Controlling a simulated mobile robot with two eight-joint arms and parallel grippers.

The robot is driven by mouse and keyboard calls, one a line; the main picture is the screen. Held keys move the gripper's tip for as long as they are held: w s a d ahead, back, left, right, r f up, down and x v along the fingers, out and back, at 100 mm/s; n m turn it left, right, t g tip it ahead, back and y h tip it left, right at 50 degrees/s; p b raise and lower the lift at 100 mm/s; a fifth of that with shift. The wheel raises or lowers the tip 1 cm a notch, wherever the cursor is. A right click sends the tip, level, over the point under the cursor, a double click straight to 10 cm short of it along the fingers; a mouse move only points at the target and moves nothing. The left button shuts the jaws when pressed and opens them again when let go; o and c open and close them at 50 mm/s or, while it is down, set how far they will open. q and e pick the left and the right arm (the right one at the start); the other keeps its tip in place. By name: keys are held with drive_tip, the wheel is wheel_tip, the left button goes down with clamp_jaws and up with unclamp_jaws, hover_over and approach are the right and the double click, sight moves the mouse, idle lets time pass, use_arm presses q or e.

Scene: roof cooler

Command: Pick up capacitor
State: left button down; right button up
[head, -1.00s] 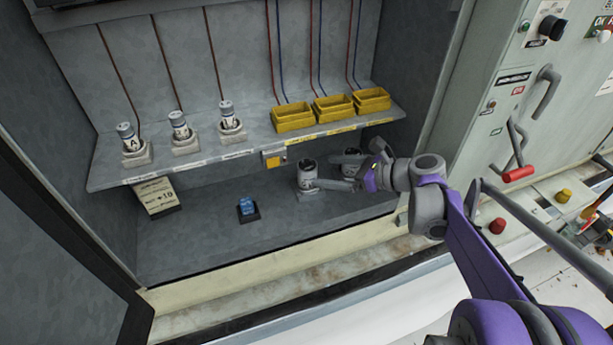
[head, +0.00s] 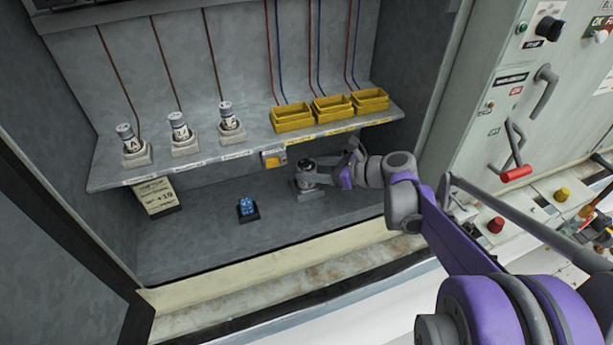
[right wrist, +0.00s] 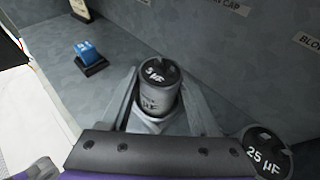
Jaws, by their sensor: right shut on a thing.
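A grey cylindrical capacitor with a black top (head: 305,165) stands upright in a socket on the cabinet floor. In the right wrist view this capacitor (right wrist: 160,92) reads "5 µF" on its dark top. My right gripper (head: 314,180) reaches in from the right. In the right wrist view its two fingers lie on either side of the capacitor's body, shut on it, low near the socket. A second capacitor marked "25 µF" (right wrist: 262,153) is at the lower right of the right wrist view, partly cut off. My left gripper is not in view.
A shelf (head: 245,148) above holds several small cylinders in white sockets and yellow bins (head: 293,118). A blue block on a dark base (head: 247,207) stands left of the capacitor. The floor between is clear.

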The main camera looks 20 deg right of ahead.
clamp_jaws()
drive_tip(key=shift+r, duration=0.1)
